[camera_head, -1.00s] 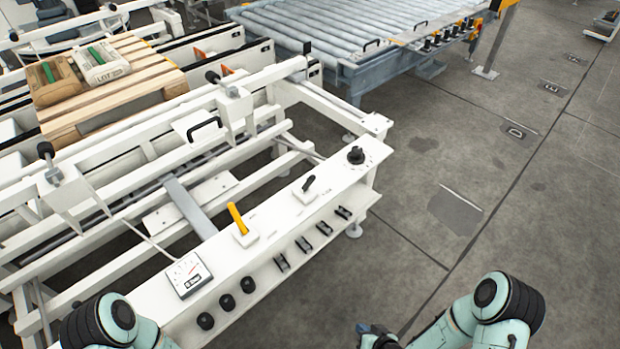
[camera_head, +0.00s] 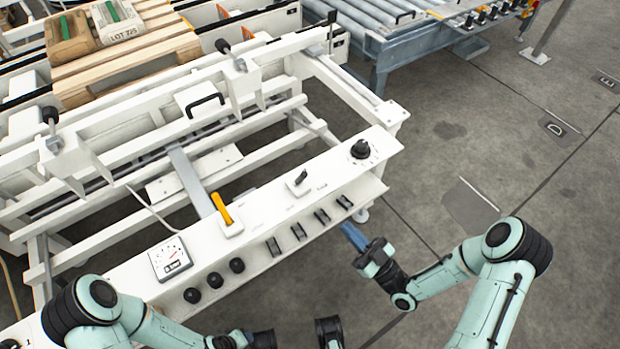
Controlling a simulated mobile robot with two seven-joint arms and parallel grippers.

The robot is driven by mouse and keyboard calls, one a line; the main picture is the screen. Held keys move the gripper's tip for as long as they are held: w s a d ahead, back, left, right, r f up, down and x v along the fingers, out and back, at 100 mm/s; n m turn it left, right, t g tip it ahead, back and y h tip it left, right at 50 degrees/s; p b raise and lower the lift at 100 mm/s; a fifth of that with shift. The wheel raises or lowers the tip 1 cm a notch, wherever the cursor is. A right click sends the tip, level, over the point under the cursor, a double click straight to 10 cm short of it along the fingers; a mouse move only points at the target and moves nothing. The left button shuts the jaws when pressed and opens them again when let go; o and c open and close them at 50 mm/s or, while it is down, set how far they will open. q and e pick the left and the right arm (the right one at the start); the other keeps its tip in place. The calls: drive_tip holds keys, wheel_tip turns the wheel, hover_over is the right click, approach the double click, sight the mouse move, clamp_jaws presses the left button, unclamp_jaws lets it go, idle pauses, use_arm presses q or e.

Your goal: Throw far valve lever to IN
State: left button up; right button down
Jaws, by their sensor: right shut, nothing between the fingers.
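The white control panel (camera_head: 130,290) runs diagonally across the front. It carries an orange lever (camera_head: 221,208), a small black lever (camera_head: 300,177) and a black rotary knob (camera_head: 360,149) at its far end. Two black-knobbed levers stand on the white frame behind, one at left (camera_head: 50,115) and one farther back (camera_head: 223,46). I cannot tell which one is the far valve lever, and no IN label is readable. My right gripper (camera_head: 352,236) is shut and empty, just off the panel's front edge, apart from the levers.
A pallet (camera_head: 130,70) with sacks stands at the upper left. A roller conveyor (camera_head: 385,40) lies at the back. A gauge (camera_head: 170,257), several round black knobs and several black switches line the panel.

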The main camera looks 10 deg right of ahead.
drive_tip(key=shift+r+y, duration=0.3)
drive_tip(key=shift+r, duration=0.05)
drive_tip(key=shift+s, duration=0.1)
approach(301, 178)
drive_tip(key=x, duration=0.6)
drive_tip(key=shift+w+d+f, duration=0.2)
drive_tip(key=shift+w+d, duration=0.05)
drive_tip(key=shift+w, duration=0.05)
